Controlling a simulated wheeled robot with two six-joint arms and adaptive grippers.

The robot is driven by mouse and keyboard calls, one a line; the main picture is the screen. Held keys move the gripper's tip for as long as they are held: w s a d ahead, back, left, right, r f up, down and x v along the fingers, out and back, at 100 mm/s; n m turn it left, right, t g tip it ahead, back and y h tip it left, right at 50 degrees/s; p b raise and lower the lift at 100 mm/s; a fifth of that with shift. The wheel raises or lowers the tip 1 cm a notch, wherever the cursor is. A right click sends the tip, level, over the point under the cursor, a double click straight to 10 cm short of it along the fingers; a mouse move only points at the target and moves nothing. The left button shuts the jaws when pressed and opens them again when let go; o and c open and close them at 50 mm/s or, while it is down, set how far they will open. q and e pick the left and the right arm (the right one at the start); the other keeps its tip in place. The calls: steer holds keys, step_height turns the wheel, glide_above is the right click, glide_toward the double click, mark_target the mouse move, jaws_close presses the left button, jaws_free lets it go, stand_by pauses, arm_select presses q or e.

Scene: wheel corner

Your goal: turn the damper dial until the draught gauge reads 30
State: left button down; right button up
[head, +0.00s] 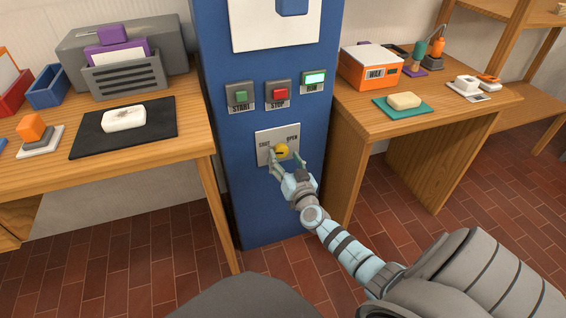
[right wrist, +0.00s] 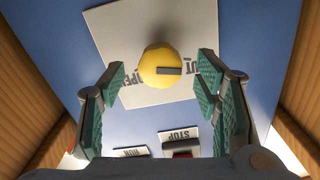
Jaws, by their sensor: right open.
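The damper dial (head: 281,151) is a yellow round knob on a white plate (head: 264,136) marked SHUT at left and OPEN at right, on the front of a blue column. My right gripper (head: 286,161) is at the dial, open, with a finger to either side. In the right wrist view the dial (right wrist: 158,62) sits between the green pads, with a gap on both sides. Its dark mark points toward the SHUT side. No draught gauge reading is visible; the panel above is cut off by the picture's top. My left gripper is not in view.
Above the dial are a green START button (head: 241,96), a red STOP button (head: 281,93) and a lit RUN lamp (head: 314,79). Wooden tables stand close on both sides, the left (head: 100,170) and the right (head: 440,125). The space before the column is open tiled floor.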

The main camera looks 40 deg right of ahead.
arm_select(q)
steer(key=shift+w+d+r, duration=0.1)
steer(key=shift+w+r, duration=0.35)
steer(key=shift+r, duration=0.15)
arm_select(e)
steer(key=shift+x, duration=0.85)
steer(key=c, duration=1.1)
steer(key=shift+c, duration=0.2)
